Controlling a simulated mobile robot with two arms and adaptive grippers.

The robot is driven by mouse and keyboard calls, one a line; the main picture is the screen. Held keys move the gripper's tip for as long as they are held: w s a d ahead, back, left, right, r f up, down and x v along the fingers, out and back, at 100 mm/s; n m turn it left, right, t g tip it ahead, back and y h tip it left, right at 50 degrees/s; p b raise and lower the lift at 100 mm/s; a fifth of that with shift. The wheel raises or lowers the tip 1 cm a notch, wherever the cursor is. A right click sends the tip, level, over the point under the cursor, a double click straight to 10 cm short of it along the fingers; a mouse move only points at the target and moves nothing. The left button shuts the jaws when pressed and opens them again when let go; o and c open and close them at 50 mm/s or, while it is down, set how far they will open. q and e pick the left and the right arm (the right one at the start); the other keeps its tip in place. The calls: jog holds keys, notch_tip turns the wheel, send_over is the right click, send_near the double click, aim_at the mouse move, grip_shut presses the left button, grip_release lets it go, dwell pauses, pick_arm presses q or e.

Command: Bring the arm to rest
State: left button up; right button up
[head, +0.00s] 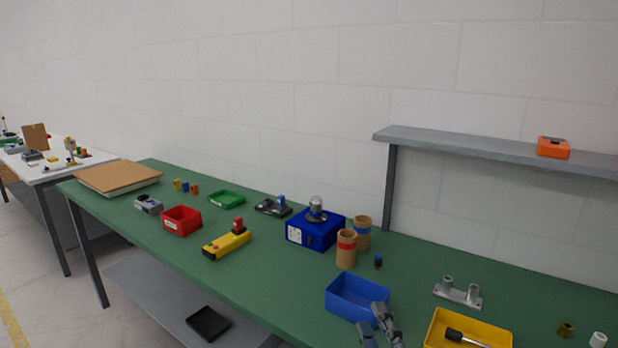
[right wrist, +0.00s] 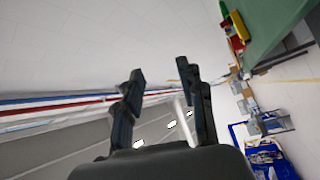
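My right gripper (head: 376,324) shows at the bottom edge of the head view, in front of the blue bin (head: 350,300). In the right wrist view its two dark fingers (right wrist: 160,95) stand apart with nothing between them, and the view is tilted toward wall and ceiling. The green bench (head: 265,265) lies below and beyond the gripper in the head view, and part of it shows at the top right of the wrist view (right wrist: 275,25). My left gripper is in neither view.
Near the gripper are a yellow bin (head: 440,322) with a tool in it, a grey bracket (head: 458,296) and cardboard tubes (head: 346,250). A blue box (head: 310,236), red bin (head: 181,221) and yellow device (head: 226,245) stand farther left. A grey shelf (head: 480,148) rises behind.

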jog(key=s+d+f+m+g+h, duration=0.2)
jog(key=s+d+f+m+g, duration=0.25)
jog(key=f, duration=0.35)
jog(key=s+d+f+m+g+h, duration=0.3)
jog(key=d+f+m+g, duration=0.15)
jog(key=f, duration=0.45)
jog(key=s+f+m+g+y, duration=0.1)
jog(key=s+f+m+g, duration=0.25)
jog(key=s+f, duration=0.35)
jog(key=s+f+m+g, duration=0.2)
jog(key=s+f+g, duration=0.2)
jog(key=s, duration=0.5)
notch_tip(320, 180, down, 26)
jog(key=s+g, duration=0.1)
jog(key=s, duration=0.1)
jog(key=s+d+f, duration=0.2)
jog(key=s+f, duration=0.5)
jog(key=s, duration=0.1)
jog(key=s+d+f+g, duration=0.1)
jog(key=s+f, duration=0.7)
jog(key=shift+s+d, duration=0.25)
jog(key=shift+d, duration=0.1)
jog(key=shift+f, duration=0.1)
